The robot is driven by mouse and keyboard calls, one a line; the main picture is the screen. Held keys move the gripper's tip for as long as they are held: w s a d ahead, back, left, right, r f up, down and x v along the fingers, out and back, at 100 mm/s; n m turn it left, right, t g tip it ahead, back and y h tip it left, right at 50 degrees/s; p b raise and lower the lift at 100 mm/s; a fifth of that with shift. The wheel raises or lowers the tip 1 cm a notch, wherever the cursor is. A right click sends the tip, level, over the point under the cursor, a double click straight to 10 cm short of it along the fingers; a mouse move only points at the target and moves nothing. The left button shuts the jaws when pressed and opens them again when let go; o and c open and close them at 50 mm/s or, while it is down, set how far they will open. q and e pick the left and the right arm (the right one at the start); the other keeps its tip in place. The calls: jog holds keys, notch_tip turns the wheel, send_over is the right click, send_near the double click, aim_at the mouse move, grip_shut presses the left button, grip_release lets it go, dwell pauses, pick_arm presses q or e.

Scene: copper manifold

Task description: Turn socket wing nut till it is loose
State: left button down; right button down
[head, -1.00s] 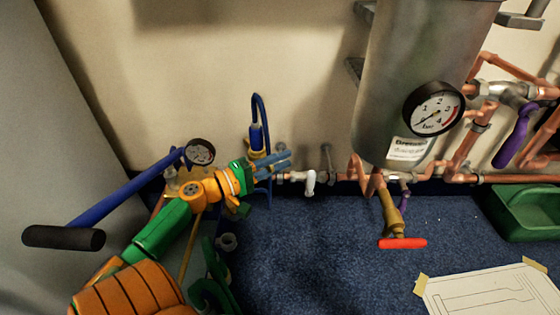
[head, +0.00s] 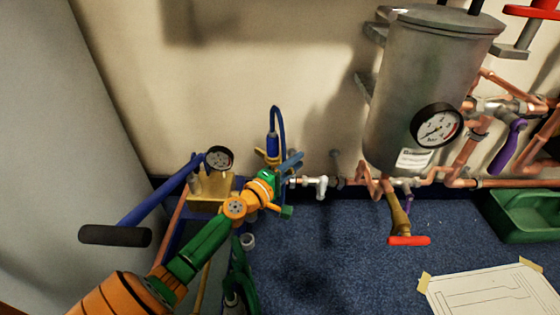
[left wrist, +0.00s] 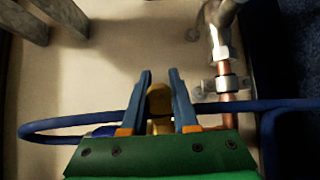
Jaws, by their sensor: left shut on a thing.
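My left gripper (head: 291,162) is at the brass and blue hose fitting beside the copper pipe run, at the left of the head view. In the left wrist view its two blue fingers (left wrist: 160,88) stand on either side of a brass-coloured piece (left wrist: 158,101), which looks like the socket wing nut. The gripper is shut on it. The piece's wings cannot be made out, and the fingers cover most of it in the head view. A blue hose (head: 279,115) loops above the fitting and crosses behind the fingers in the left wrist view (left wrist: 70,127).
A pump with a gauge (head: 219,158) and a black-gripped blue lever (head: 115,235) stands left of my arm. A grey tank (head: 420,90), copper pipes, a red-handled valve (head: 408,240) and a green tray (head: 525,215) lie right. The blue floor (head: 330,260) is largely clear.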

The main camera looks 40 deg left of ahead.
pick_arm(q)
jog(key=shift+w+a+n+y, duration=0.15)
jog(key=shift+w+n+y, duration=0.3)
jog(key=shift+y, duration=0.35)
jog(key=shift+s, duration=0.1)
jog(key=c, duration=0.7)
grip_release()
jog(key=s, duration=0.7)
